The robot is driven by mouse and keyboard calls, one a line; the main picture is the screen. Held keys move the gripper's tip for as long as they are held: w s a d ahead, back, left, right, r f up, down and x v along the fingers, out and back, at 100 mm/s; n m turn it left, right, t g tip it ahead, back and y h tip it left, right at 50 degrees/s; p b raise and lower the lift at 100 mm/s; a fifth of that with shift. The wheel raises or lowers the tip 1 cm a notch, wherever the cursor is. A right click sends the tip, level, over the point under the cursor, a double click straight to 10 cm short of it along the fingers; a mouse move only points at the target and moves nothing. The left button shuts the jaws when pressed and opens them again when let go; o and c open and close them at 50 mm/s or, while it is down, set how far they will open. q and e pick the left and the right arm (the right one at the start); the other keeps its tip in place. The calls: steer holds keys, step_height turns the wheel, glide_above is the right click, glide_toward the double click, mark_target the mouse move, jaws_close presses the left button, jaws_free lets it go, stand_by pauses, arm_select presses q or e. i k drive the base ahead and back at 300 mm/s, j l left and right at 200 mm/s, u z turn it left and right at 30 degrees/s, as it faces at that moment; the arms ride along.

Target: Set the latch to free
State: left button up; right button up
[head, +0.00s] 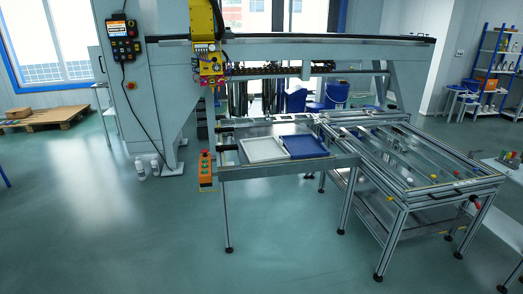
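A panel fixture (497,178), an aluminium frame on legs, stands at the right. Neither of my grippers shows in the head view.
A lower table with a white panel or tray (262,150) and a blue one (304,146) joins the fixture's left side. A gantry beam (300,50) spans behind. Open floor (130,235) lies in front and left.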

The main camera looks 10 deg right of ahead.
mark_target(477, 205)
steer(key=z, duration=1.9)
steer(key=i+j+u, duration=0.3)
steer(key=i, duration=1.3)
steer(key=i+j+u, duration=0.15)
steer(key=i+u, duration=0.15)
steer(key=i, duration=1.3)
